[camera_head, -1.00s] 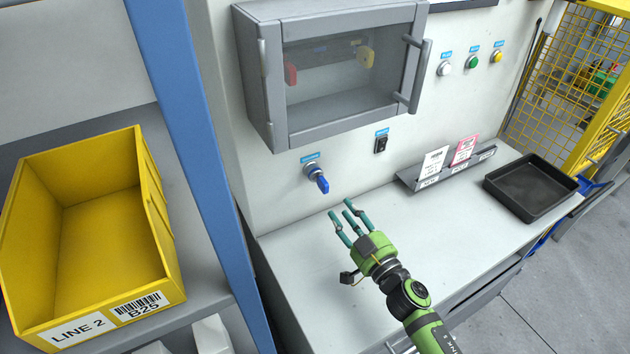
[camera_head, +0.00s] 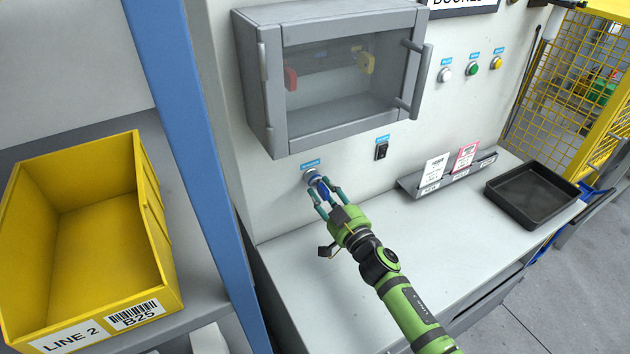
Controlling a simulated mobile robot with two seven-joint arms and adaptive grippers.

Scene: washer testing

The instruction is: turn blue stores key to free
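The blue key (camera_head: 321,187) sits in its round metal lock on the white wall panel, below a small blue label (camera_head: 310,164). My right gripper (camera_head: 326,192) is at the key, with its teal fingers on either side of it. The fingers partly hide the key. I cannot tell whether they touch it or are closed on it. My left gripper is not in view.
A grey cabinet with a clear door (camera_head: 345,80) is above the key. A black switch (camera_head: 382,150) is to its right. A label rack (camera_head: 447,176) and a black tray (camera_head: 535,193) stand on the counter. A yellow bin (camera_head: 85,240) is at left.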

